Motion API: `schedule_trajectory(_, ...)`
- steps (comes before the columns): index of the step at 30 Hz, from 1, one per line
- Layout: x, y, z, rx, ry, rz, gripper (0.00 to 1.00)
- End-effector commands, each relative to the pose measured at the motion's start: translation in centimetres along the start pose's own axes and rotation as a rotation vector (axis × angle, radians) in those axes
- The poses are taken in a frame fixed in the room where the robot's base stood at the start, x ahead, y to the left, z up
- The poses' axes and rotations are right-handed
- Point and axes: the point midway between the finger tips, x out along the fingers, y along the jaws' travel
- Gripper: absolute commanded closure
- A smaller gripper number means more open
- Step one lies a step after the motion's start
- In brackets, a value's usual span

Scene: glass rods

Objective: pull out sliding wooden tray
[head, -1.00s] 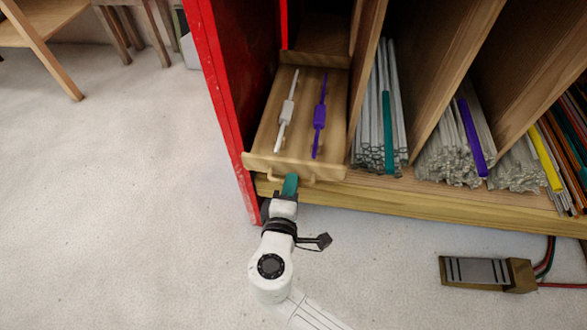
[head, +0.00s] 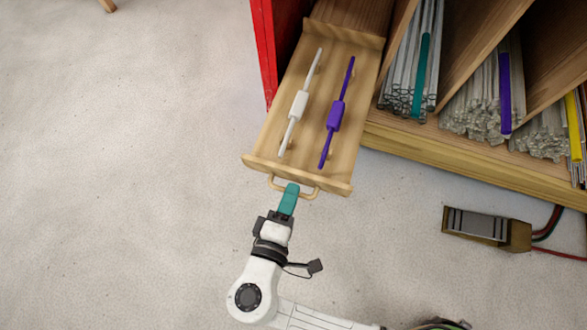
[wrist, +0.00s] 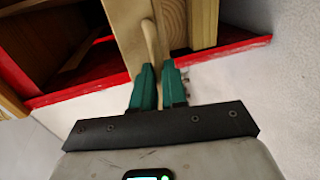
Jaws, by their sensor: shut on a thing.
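The wooden tray (head: 272,148) juts out of the shelf's leftmost compartment over the floor in the head view. A white rod piece (head: 299,105) and a purple rod piece (head: 336,116) lie side by side on it. A wooden handle (head: 310,194) is on its front edge. My gripper (head: 291,188), with teal fingers, is shut on the handle. In the wrist view, my gripper's fingers (wrist: 159,82) are on either side of the pale handle bar (wrist: 151,45), in front of the tray's front board (wrist: 127,28).
The wooden shelf (head: 390,145) has a red side panel (head: 266,45) at left. Bundles of glass rods (head: 411,65) fill compartments to the right. A brown foot pedal (head: 486,228) with cables lies on the floor at right.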

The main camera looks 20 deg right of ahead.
Motion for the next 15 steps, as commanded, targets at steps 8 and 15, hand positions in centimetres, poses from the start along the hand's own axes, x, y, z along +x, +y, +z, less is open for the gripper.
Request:
schedule_trajectory(8,-0.3,-0.14,0.01,-0.001,-0.001,-0.001,1.0)
schedule_trajectory(15,-0.28,-0.15,-0.01,-0.001,0.0,-0.001,0.84)
